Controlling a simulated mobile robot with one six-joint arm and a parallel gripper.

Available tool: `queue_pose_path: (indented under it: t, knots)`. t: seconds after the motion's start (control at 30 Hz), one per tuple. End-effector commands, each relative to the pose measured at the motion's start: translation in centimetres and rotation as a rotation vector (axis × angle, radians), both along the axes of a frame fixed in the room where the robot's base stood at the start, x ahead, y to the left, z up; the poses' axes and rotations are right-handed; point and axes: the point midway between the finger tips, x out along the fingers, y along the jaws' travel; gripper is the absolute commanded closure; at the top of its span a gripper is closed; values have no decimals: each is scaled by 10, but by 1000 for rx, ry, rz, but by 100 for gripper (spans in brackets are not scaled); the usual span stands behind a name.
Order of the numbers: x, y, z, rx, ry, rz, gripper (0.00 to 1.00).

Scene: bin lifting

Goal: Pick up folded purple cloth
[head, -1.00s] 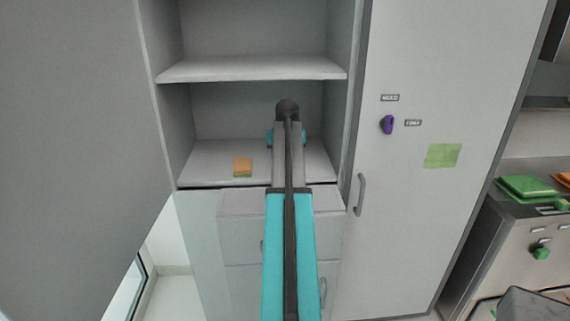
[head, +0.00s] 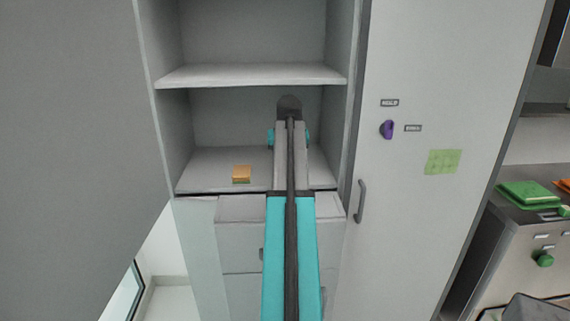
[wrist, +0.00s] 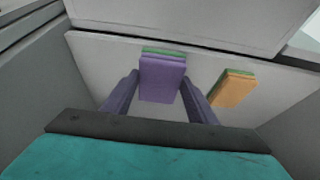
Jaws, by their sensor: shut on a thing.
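The folded purple cloth (wrist: 161,80) is a flat purple block with a green layer along its far edge, in the middle of the wrist view. My gripper (wrist: 159,84) has one finger on each side of it and is shut on it. Whether the cloth rests on the shelf or is slightly raised cannot be told. In the head view my arm hides the cloth and the fingers.
An orange-and-green folded cloth (head: 241,174) lies beside it on the lower shelf (head: 205,172); it also shows in the wrist view (wrist: 233,88). An upper shelf (head: 250,75) hangs above. Cabinet side walls flank my arm. A closed door (head: 440,80) stands to the right.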

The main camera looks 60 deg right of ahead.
Motion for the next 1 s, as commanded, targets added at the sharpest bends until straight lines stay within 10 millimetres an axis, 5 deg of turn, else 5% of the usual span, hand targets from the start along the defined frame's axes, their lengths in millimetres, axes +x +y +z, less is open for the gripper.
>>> queue_pose_path:
  t: [0.6, 1.0]
  knots:
    - [-66, 71, 7, -1, -1, -1, 69]
    - [-81, 87, 11, -1, -1, -1, 69]
